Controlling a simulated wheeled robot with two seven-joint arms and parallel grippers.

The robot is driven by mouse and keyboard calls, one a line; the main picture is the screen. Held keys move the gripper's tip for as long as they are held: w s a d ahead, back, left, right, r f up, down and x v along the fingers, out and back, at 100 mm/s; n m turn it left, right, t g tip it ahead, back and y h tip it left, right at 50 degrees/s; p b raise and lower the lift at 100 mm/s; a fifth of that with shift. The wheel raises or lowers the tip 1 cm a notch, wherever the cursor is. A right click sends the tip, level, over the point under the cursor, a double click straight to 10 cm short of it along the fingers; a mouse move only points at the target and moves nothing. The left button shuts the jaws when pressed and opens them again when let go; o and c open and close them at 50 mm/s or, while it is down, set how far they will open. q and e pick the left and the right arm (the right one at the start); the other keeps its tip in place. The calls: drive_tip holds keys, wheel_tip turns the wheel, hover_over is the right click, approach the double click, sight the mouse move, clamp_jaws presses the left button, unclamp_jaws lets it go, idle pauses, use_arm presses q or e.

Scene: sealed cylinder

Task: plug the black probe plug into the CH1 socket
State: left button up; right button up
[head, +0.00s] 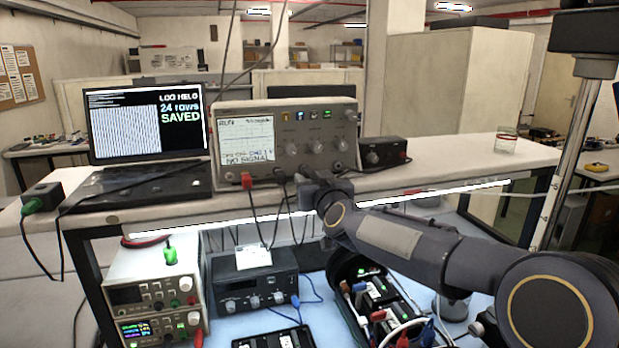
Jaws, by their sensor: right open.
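The oscilloscope (285,130) stands on the raised shelf, its screen showing "NO SIGNAL". A red plug (247,180) with a hanging lead sits at the lower left of its front. A black plug (281,177) with a dark lead shows at the lower front edge, just left of my right gripper; I cannot tell if it is seated in a socket. The CH1 label is too small to read. My right gripper (308,182) is at the scope's lower front edge, open, its fingers small and dark, partly hiding the scope's lower right front. My left gripper is not in view.
A laptop (148,125) reading "SAVED" stands left of the scope. Small black boxes stand at the shelf's right (385,151) and left end (42,195). Below are a power supply (155,300), a black instrument (250,283) and a bin of leads (375,300). The shelf's right part is mostly clear.

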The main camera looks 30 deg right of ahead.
drive_tip(key=v, duration=0.5)
idle(0.4)
drive_tip(key=s+a+f+g+y, duration=0.2)
drive_tip(key=s+a+f+g, duration=0.2)
drive_tip(key=s+f, duration=0.4)
drive_tip(key=s+a+f+g+y, duration=0.3)
drive_tip(key=s+a+f, duration=0.3)
drive_tip(key=s, duration=0.6)
drive_tip(key=s+a+f+n+g+y, duration=0.1)
drive_tip(key=s+a+f+g+y, duration=0.2)
drive_tip(key=s+f, duration=0.7)
drive_tip(key=shift+s+a+g+b, duration=0.35)
drive_tip(key=shift+s+a+g, duration=0.15)
drive_tip(key=shift+a+g, duration=0.5)
drive_tip(key=shift+a, duration=0.1)
